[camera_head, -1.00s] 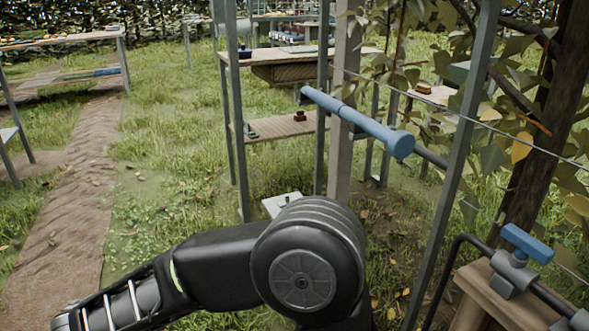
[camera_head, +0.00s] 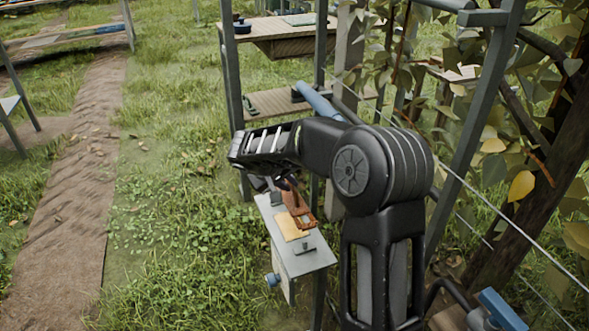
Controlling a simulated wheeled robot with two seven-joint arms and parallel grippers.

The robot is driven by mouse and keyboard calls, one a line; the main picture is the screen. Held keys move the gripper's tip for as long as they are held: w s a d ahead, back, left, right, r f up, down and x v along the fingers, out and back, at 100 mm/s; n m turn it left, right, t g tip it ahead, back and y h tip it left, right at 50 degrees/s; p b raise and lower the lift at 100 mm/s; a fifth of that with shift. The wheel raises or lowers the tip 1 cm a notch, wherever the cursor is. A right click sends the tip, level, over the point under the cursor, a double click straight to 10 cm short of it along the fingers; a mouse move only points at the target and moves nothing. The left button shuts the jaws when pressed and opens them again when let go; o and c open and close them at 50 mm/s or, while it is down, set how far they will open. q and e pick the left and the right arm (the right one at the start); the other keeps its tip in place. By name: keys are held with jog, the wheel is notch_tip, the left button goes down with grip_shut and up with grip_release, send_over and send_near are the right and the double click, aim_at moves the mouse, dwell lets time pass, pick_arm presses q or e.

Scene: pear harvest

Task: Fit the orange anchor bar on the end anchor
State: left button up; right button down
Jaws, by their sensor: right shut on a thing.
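My right gripper (camera_head: 283,187) points down over a small grey stand (camera_head: 314,262), partly hidden by my own forearm. It is shut on an orange-brown piece (camera_head: 298,208), which looks like the orange anchor bar. The piece hangs at or just above the stand's top; I cannot tell whether it touches. I cannot pick out the end anchor for sure. My left gripper is out of view.
A blue tube (camera_head: 318,103) shows behind my arm. A wooden shelf table (camera_head: 270,30) stands at the back. Grey posts, a wire and a leafy tree (camera_head: 560,120) crowd the right. Grass and a dirt path (camera_head: 75,200) lie open on the left.

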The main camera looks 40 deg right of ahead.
aim_at(287, 200)
jog(key=shift+d+r, duration=0.1)
jog(key=shift+d, duration=0.15)
jog(key=shift+f, duration=0.2)
jog(key=shift+a+f+b, duration=0.1)
jog(key=shift+f+b, duration=1.6)
jog(key=shift+f, duration=1.35)
jog(key=shift+s+b, duration=0.2)
jog(key=shift+b, duration=0.4)
jog(key=shift+f, duration=0.1)
jog(key=shift+f+b, duration=1)
jog(key=shift+b, duration=0.2)
